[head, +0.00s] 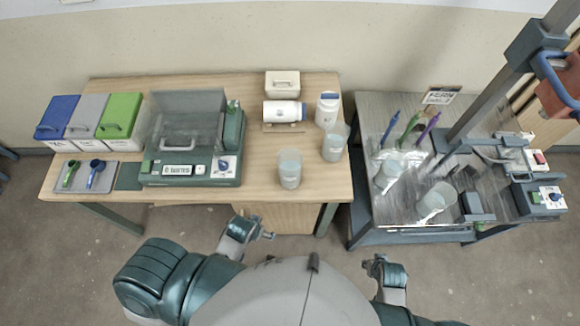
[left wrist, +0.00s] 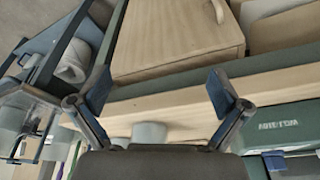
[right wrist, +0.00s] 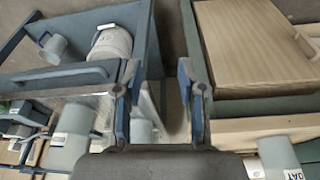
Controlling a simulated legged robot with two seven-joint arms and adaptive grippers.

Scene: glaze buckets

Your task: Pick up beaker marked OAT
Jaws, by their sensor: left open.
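A beaker with a white label reading "OAT" (right wrist: 275,155) shows at the lower right of the right wrist view, on the wooden table. It appears to be the pale translucent beaker near the table's front edge in the head view (head: 290,168), where its label is not readable. A second similar beaker (head: 333,142) stands behind it to the right. My left gripper (head: 262,232) is open and empty, in front of the table and below its front edge. My right gripper (head: 376,266) has its fingers apart and empty, in front of the metal cart.
The cart top (head: 405,130) holds two more beakers (head: 388,175) (head: 436,202), coloured tools and a stand (head: 475,105). A green machine (head: 190,150) and lidded bins (head: 88,117) fill the table's left. A white jar (head: 328,109) and lying bottle (head: 283,112) stand behind the beakers.

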